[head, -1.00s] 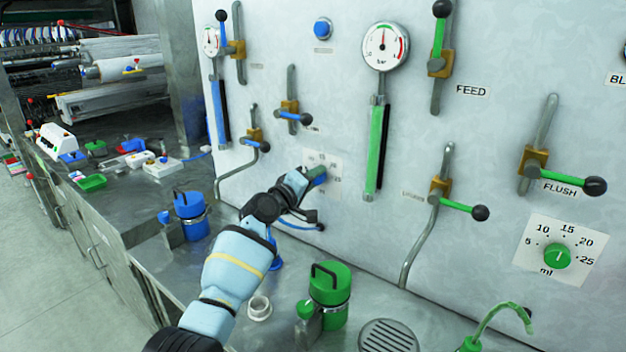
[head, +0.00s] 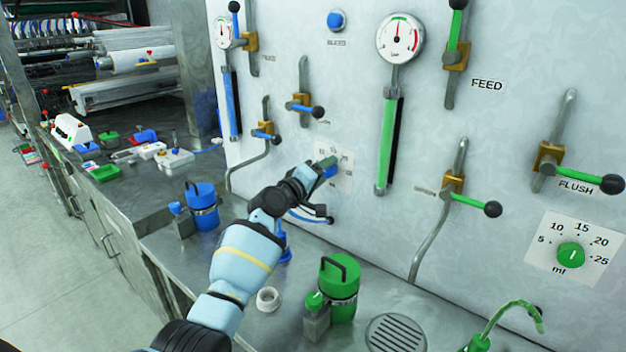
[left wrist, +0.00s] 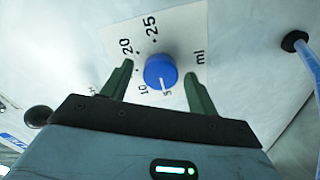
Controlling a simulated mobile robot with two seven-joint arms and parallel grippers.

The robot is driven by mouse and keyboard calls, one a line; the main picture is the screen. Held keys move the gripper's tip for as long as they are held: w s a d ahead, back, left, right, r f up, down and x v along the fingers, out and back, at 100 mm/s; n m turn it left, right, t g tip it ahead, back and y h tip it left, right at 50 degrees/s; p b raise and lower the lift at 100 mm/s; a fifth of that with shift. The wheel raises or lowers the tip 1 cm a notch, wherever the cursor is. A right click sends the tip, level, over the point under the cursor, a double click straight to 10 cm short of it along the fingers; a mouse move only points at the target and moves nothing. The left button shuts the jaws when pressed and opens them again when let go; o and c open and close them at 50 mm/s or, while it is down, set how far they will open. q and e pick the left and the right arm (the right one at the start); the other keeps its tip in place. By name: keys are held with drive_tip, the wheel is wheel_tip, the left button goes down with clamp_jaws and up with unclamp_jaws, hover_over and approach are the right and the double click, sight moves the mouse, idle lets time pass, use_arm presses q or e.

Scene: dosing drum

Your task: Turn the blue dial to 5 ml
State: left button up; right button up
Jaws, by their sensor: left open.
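The blue dial (left wrist: 160,72) sits on a white scale plate (left wrist: 182,38) in the left wrist view. Its white pointer line points down in the picture, towards the 5 mark beside the 10. My left gripper (left wrist: 158,76) is open, with one green finger on each side of the dial; whether the fingers touch it I cannot tell. In the head view my left gripper (head: 325,164) reaches the wall panel and hides most of the dial and part of its plate (head: 346,163). My right gripper is not in view.
A green dial (head: 571,255) with its own ml scale is at the right of the panel. Levers and gauges surround the blue dial's plate. A blue canister (head: 202,208) and a green canister (head: 340,285) stand on the steel counter below.

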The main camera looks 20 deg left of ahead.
use_arm(q)
drive_tip(key=v, duration=0.7)
drive_tip(key=shift+s, duration=0.15)
idle(0.5)
